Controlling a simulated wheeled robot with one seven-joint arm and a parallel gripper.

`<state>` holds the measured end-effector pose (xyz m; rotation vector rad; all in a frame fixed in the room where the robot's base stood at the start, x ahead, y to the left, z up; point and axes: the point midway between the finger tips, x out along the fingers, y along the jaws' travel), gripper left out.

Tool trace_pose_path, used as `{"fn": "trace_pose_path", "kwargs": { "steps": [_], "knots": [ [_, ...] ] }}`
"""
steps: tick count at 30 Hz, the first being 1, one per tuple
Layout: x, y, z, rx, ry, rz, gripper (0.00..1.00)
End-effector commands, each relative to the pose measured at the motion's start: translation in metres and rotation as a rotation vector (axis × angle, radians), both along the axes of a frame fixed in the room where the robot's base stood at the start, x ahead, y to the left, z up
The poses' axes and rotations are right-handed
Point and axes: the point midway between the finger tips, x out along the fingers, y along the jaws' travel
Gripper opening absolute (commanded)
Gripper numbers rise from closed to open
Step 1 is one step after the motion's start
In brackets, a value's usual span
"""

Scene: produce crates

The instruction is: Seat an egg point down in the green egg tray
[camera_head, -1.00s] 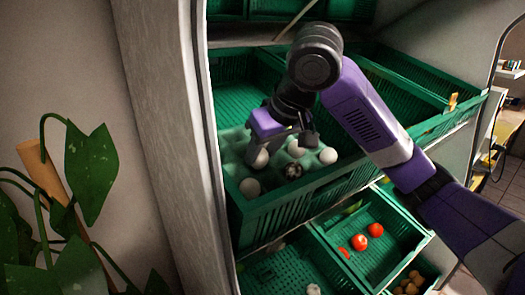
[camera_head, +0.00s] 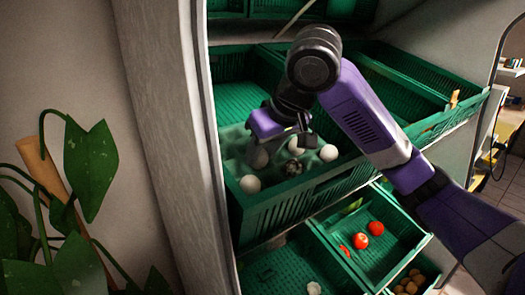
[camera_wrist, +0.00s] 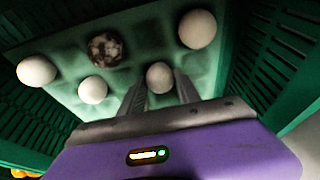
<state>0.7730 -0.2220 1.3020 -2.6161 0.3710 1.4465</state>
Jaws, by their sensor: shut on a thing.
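The green egg tray (camera_head: 236,143) lies in the upper crate and also fills the top of the wrist view (camera_wrist: 146,23). My gripper (camera_wrist: 160,88) is shut on a white egg (camera_wrist: 160,76), with one finger on each side.
The green crate's walls (camera_head: 290,203) rise around the tray. An empty crate section (camera_head: 410,85) lies to the right. Lower crates hold tomatoes (camera_head: 375,229) and brown round produce (camera_head: 410,283). A post (camera_head: 170,120) and a plant (camera_head: 90,170) stand at left.

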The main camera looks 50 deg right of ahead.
Motion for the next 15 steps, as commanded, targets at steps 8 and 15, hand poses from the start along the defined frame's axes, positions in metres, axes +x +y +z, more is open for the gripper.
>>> {"fn": "trace_pose_path", "kwargs": {
  "steps": [8,15],
  "knots": [
    [0.0008,-0.0001,-0.0034,0.000,0.000,0.000,0.24],
    [0.0015,-0.0004,-0.0058,0.000,0.000,0.000,0.24]
  ]
}}
